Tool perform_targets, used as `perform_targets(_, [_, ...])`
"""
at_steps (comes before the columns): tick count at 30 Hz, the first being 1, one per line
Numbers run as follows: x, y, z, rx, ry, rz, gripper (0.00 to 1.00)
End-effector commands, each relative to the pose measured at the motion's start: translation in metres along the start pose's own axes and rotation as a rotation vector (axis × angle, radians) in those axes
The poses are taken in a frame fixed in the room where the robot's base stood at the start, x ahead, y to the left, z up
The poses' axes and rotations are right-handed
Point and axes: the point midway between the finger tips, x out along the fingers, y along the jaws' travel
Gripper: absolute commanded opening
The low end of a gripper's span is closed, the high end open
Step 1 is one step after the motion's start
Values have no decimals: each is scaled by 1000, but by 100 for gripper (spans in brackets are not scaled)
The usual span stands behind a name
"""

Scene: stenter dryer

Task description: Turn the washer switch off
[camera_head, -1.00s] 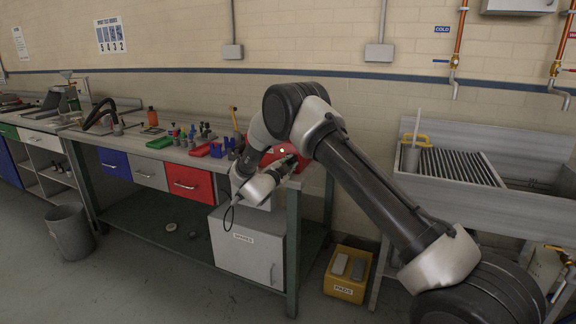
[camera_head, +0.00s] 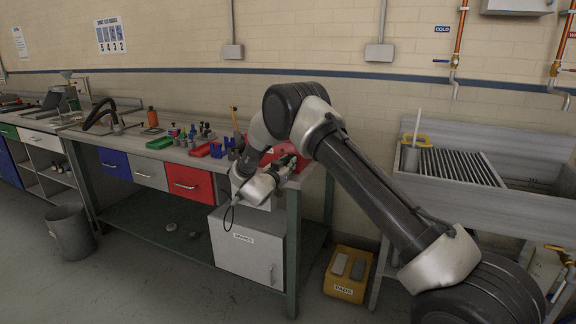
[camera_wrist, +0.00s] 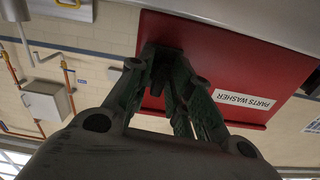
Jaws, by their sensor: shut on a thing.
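The parts washer (camera_head: 268,157) is a red box on the right end of the workbench, partly behind my arm. In the wrist view its red face (camera_wrist: 215,55) appears upside down with a white PARTS WASHER label (camera_wrist: 243,99). My gripper (camera_head: 287,162) is at the front of the washer. In the wrist view my gripper (camera_wrist: 166,62) has its dark fingers close together against the red face, shut on the washer switch. The switch is mostly hidden between the fingers, so its exact position cannot be read. No green light shows on the washer now.
The workbench (camera_head: 150,140) holds bottles, small bins and tools to the left. A yellow bin (camera_head: 346,288) stands on the floor below. A metal sink (camera_head: 530,195) with a ribbed drainer is at the right. A grey bin (camera_head: 70,232) stands at the left.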

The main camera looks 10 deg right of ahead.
Motion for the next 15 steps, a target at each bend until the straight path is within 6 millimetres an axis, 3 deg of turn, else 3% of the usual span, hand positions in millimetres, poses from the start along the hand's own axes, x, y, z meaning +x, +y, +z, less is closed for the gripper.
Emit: perform_targets(15, [-1,0,3,-104,-4,0,0])
